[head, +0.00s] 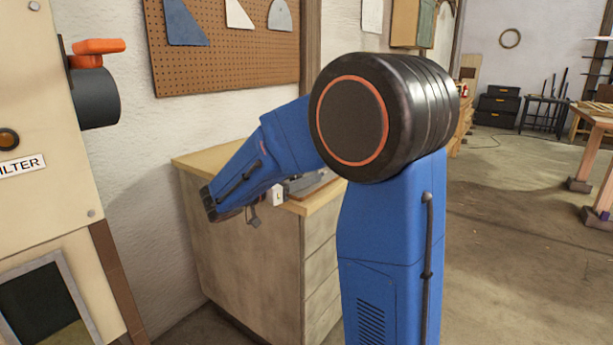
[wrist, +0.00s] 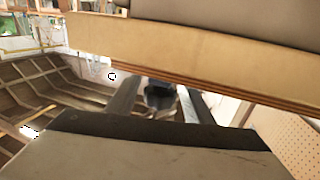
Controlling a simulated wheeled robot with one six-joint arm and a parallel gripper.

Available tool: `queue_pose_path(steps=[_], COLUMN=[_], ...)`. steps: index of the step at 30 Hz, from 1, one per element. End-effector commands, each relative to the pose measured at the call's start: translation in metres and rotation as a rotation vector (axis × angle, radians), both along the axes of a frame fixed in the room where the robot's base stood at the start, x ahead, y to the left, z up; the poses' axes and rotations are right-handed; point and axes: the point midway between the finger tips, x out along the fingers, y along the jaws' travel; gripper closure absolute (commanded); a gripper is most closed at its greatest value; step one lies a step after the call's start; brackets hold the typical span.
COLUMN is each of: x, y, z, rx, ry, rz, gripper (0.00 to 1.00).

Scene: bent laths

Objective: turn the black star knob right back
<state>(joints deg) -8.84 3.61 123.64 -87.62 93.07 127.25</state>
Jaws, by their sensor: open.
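In the wrist view, the two grey fingers of my gripper (wrist: 160,106) stand apart, open. A dark, rounded thing (wrist: 160,94) shows in the gap between their ends. It may be the black star knob, but it is too small and blurred to be sure of its lobes. I cannot tell whether the fingers touch it. In the head view my blue arm reaches left over the cabinet and hides most of what is there. My fingers and the star knob cannot be made out in that view.
A wooden-topped cabinet (head: 249,255) stands under my forearm, with a grey thing (head: 312,183) on top. A cream machine panel (head: 38,130) with an orange handle (head: 98,46) is at the left. A pegboard (head: 229,57) hangs behind.

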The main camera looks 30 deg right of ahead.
Motion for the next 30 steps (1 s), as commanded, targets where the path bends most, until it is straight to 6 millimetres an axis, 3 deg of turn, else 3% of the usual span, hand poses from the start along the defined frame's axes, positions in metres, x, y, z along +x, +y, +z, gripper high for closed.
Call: queue_pose_path(steps=[14, 20, 30], x=[0.0008, 0.0008, 0.0015], y=[-0.0114, -0.0113, -0.0112], z=[0.0003, 0.0003, 0.0010], rx=[-0.001, -0.001, 0.000], ry=[0.000, 0.000, -0.002], rz=[0.000, 0.000, 0.036], gripper=[0.53, 0.93, 0.93])
